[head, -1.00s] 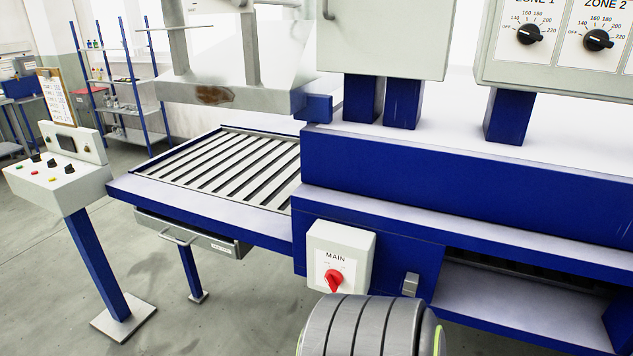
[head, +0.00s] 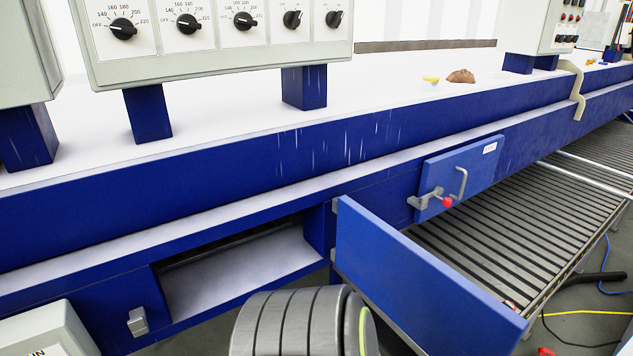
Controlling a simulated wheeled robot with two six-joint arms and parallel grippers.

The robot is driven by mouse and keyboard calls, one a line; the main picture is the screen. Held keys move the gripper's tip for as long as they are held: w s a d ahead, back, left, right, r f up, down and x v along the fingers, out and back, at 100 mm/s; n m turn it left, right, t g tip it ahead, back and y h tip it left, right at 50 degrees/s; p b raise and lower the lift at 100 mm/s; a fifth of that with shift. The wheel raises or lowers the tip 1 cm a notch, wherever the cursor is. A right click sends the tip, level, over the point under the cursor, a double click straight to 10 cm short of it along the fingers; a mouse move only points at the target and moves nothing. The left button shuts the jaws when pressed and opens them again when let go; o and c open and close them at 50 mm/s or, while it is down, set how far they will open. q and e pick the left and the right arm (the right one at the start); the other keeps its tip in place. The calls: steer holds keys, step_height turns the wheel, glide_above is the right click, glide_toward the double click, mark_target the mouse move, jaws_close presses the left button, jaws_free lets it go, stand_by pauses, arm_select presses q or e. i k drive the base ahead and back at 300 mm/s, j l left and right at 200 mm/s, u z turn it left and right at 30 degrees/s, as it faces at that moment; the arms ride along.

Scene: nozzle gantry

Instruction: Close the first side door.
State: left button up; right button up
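A blue side door (head: 420,285) stands swung open, jutting out toward me from the oven's blue side panel. Its hinges are at its left end, at the right edge of an uncovered rectangular opening (head: 245,265). A grey metal catch (head: 138,321) sits on the panel left of the opening. I cannot see a handle on the open door from here. A second blue side door (head: 460,172) further right lies flat against the panel, with a grey handle and a red-knobbed latch (head: 447,202). Neither gripper's fingers are in view.
A roller conveyor (head: 520,225) runs behind and right of the open door. Cables (head: 585,313) lie on the floor at the lower right. The zone dial box (head: 225,35) stands above on blue posts. A pale box (head: 40,335) juts out at lower left.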

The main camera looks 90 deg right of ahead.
mark_target(445, 314)
steer(key=k+l+z, duration=0.1)
steer(key=z, duration=1)
steer(key=k+l, duration=0.15)
steer(key=l, duration=0.25)
steer(key=k+l, duration=0.1)
steer(key=l, duration=0.3)
steer(key=k+l+z, duration=0.1)
steer(key=l, duration=0.3)
steer(key=k+l, duration=0.15)
steer(key=l, duration=0.3)
steer(key=k+l, duration=0.15)
steer(key=l, duration=0.25)
steer(key=k+l, duration=0.1)
steer(key=l, duration=0.3)
steer(key=z, duration=0.05)
